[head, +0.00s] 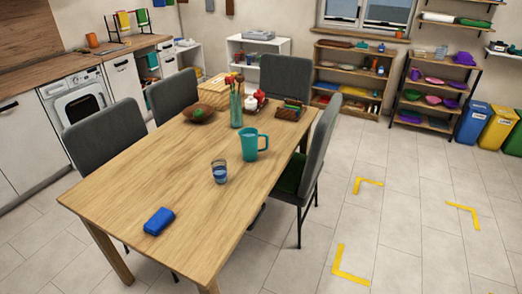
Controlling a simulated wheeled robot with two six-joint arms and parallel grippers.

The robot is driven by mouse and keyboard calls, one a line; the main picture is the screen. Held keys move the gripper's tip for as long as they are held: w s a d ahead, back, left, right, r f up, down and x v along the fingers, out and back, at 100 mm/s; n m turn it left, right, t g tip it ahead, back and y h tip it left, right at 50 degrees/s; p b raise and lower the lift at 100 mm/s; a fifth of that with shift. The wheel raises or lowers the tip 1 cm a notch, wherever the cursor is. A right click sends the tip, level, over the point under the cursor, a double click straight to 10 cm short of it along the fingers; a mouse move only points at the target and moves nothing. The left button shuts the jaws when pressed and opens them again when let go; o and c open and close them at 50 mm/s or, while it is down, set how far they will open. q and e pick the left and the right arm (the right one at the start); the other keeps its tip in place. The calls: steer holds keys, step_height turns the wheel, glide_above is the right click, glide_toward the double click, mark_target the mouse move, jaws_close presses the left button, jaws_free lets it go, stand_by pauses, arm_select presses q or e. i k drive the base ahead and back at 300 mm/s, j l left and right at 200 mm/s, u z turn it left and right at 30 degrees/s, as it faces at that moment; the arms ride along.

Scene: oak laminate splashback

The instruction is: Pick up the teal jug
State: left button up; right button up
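The teal jug (249,144) stands upright on the wooden dining table (150,182), near its right edge. Its handle points to the right. A blue glass (219,171) stands just in front of it and to the left, apart from it. A green vase (236,108) with red flowers stands behind it. Neither of my grippers shows in the head view.
A blue block-like object (159,221) lies near the table's front. A brown bowl (198,115), red and white containers and a dark basket (289,110) sit toward the far end. Grey chairs (318,150) surround the table. The floor (400,220) at right is clear, with yellow corner marks.

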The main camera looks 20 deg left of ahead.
mark_target(255, 145)
steer(key=i+l, duration=0.2)
steer(key=l, duration=0.15)
steer(key=i+l+u, duration=0.15)
steer(key=i+l, duration=0.3)
steer(key=l, duration=0.2)
steer(key=u, duration=0.05)
